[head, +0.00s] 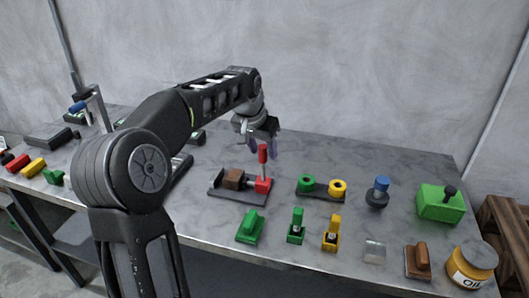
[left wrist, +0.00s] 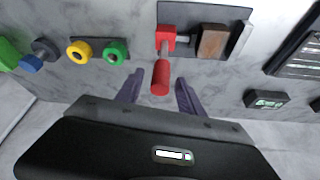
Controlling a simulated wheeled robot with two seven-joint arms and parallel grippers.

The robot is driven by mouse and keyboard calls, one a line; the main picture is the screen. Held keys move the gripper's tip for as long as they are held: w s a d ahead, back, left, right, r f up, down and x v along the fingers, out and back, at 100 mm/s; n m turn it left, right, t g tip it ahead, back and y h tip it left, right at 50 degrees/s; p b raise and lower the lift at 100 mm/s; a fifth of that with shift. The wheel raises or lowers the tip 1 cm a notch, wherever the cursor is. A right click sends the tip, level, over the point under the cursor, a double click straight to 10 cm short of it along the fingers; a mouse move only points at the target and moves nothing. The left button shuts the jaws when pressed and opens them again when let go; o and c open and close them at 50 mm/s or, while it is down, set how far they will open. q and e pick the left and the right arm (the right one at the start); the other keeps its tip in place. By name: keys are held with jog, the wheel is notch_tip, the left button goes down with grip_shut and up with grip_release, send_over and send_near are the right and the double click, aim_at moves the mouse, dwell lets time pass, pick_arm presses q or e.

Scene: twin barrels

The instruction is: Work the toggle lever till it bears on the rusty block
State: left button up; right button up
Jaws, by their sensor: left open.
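The toggle clamp has a red body (head: 263,186) with a red lever (head: 263,154) standing roughly upright. It is on a dark base plate (head: 228,195), beside the rusty brown block (head: 233,179). My left gripper (head: 262,146) is open at the lever's top. In the left wrist view the red lever (left wrist: 160,78) lies between the spread purple fingers of the gripper (left wrist: 158,90), with gaps on both sides. The block (left wrist: 212,41) shows there too. My right gripper is not in view.
Right of the clamp are a green and yellow ring piece (head: 322,188), a blue-topped knob (head: 378,192) and a green box (head: 440,204). Along the front edge are a green piece (head: 250,228), small green and yellow clamps, and an oil jar (head: 471,265). A wall stands behind.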

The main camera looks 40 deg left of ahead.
pick_arm(q)
jog(key=shift+x, duration=1.15)
jog(key=shift+c, duration=0.3)
grip_shut()
jog(key=shift+r, duration=0.1)
